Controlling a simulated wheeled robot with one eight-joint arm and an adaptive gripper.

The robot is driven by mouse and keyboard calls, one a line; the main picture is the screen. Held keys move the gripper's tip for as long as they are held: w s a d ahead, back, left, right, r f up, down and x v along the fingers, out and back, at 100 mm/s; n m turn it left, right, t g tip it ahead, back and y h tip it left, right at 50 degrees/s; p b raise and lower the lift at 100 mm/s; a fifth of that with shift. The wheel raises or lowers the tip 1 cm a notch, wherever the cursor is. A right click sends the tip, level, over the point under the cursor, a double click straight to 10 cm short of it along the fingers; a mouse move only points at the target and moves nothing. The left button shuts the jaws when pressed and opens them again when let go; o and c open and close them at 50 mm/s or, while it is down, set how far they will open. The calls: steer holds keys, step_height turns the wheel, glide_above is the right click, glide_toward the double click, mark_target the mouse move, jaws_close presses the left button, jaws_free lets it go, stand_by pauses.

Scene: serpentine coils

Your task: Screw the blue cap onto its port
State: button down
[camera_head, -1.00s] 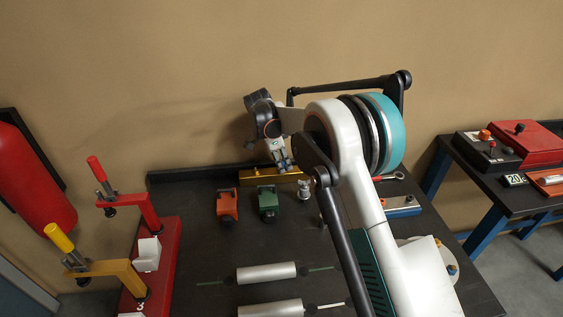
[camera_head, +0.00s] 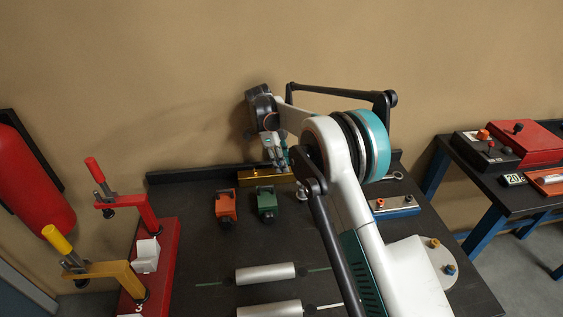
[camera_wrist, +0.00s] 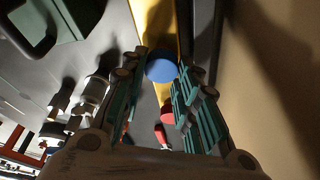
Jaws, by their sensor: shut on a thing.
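My gripper (camera_wrist: 160,75) is shut on the blue cap (camera_wrist: 161,66), which shows as a round disc between the fingertips in the wrist view. In the head view my gripper (camera_head: 277,160) is at the brass bar (camera_head: 250,181) at the back of the bench, and the cap cannot be made out there. The brass bar also runs under the cap in the wrist view (camera_wrist: 153,20). The port is hidden, and I cannot tell whether the cap touches it.
An orange device (camera_head: 226,205) and a green device (camera_head: 267,203) stand in front of the bar. Metal cylinders (camera_head: 265,273) lie nearer. Red and yellow clamps (camera_head: 135,205) stand at the left. The wall (camera_head: 180,80) is close behind the bar.

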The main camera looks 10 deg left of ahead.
steer(key=shift+s+d+f, duration=0.1)
steer(key=shift+s+d, duration=0.1)
steer(key=shift+s, duration=0.05)
steer(key=m+g, duration=0.1)
steer(key=m, duration=0.1)
steer(key=shift+m, duration=0.3)
steer(key=shift+s+r+m, duration=0.2)
steer(key=shift+m, duration=0.1)
